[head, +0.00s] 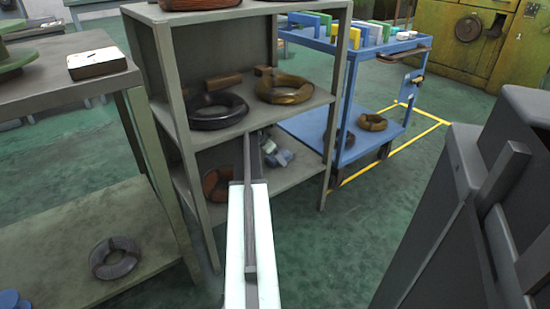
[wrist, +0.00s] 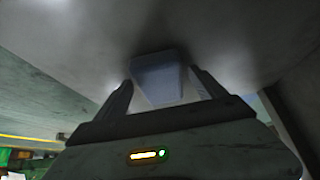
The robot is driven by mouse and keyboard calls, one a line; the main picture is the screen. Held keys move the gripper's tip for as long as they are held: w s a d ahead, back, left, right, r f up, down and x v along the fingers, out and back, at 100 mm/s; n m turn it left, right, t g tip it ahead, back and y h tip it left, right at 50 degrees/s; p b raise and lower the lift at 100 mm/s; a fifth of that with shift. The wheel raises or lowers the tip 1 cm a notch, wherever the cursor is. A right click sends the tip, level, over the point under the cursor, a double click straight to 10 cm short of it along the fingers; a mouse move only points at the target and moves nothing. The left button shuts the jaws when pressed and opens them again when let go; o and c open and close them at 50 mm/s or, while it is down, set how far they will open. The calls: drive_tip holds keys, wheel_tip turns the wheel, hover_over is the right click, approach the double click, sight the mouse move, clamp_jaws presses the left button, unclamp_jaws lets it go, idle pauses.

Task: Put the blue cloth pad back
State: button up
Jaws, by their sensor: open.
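A blue-grey block-like pad (wrist: 155,88), which I take for the blue cloth pad, shows in the wrist view against a grey shelf surface. My gripper (wrist: 160,75) is open, with one finger on each side of it; a gap shows at the fingertips, and I cannot tell whether either finger touches it. In the head view my arm reaches into the lower part of the grey-green shelf unit (head: 172,95). There a small pale blue-grey shape (head: 279,158) shows behind the arm; I cannot tell pad from gripper in it.
A blue cart (head: 344,95) at the right carries several coloured pads (head: 325,24) on top. Dark and brown coils lie on the shelf unit, including a brown coil (head: 284,90). A grey-green table (head: 50,75) stands at the left. Green floor (head: 385,210) is free at the right.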

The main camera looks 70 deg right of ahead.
drive_tip(key=shift+r+p, duration=0.35)
drive_tip(key=shift+p+v, duration=0.75)
drive_tip(key=shift+v, duration=0.1)
drive_tip(key=w+a, duration=0.2)
drive_tip(key=a, duration=0.1)
drive_tip(key=w+a, duration=0.2)
drive_tip(key=a, duration=0.1)
drive_tip(key=w+a, duration=0.2)
drive_tip(key=a, duration=0.1)
drive_tip(key=shift+w+a+f+b, duration=0.2)
drive_tip(key=shift+a+f+b, duration=0.15)
drive_tip(key=shift+a+b, duration=0.05)
